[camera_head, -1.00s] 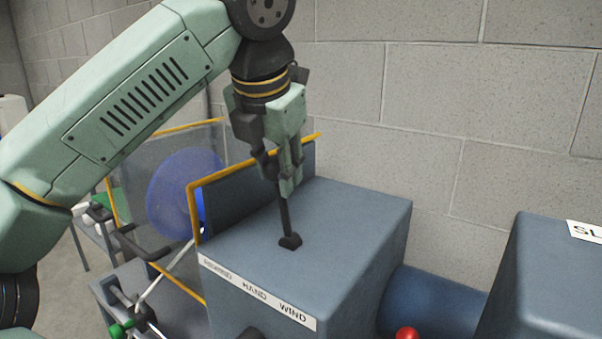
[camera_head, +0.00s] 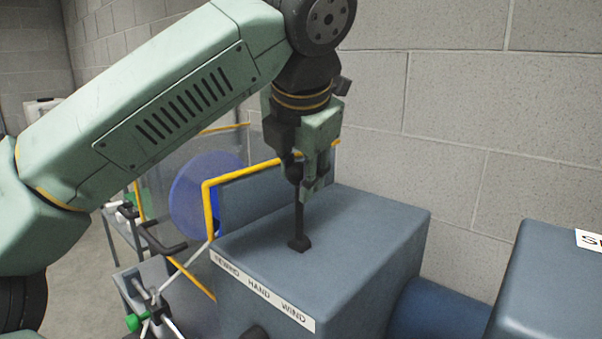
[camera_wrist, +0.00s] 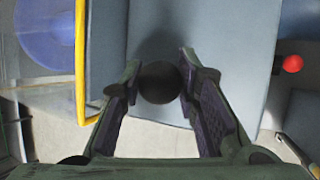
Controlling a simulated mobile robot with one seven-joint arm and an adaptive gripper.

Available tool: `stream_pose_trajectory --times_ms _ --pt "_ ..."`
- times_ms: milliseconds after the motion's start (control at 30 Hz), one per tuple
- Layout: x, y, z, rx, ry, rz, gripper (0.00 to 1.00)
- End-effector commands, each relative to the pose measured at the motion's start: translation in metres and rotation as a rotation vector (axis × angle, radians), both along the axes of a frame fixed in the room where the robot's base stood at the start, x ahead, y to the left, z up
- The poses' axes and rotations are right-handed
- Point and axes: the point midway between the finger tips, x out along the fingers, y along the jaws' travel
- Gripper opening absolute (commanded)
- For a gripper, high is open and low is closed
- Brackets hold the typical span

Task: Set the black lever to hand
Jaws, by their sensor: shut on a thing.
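The black lever (camera_head: 299,215) stands on top of a blue-grey box (camera_head: 370,225). Its shaft looks close to upright, with its foot roughly in line with the middle word on the label. The white label strip (camera_head: 262,290) along the box's front top edge reads REWIND, HAND, WIND from left to right. My gripper (camera_head: 312,185) points down at the lever's upper end and is shut on it. In the wrist view the lever's round dark knob (camera_wrist: 160,82) sits between my two fingers (camera_wrist: 160,95). The fingers hide the knob in the head view.
A yellow-edged guard (camera_head: 210,205) and a blue disc (camera_head: 200,190) stand left of the box. A second blue-grey box (camera_head: 550,280) stands to the right. A red knob (camera_wrist: 292,63) shows at the right of the wrist view. A block wall rises behind.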

Motion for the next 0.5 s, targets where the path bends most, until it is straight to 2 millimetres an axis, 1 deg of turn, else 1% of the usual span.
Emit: stream_pose_trajectory --times_ms 200,233,500 --pt "0.0018 0.0019 0.0010 0.001 -0.006 0.007 0.00" --pt "0.0018 0.0019 0.0010 0.001 -0.006 0.007 0.31" --pt "0.0010 0.0010 0.0006 0.000 -0.003 0.003 0.49"
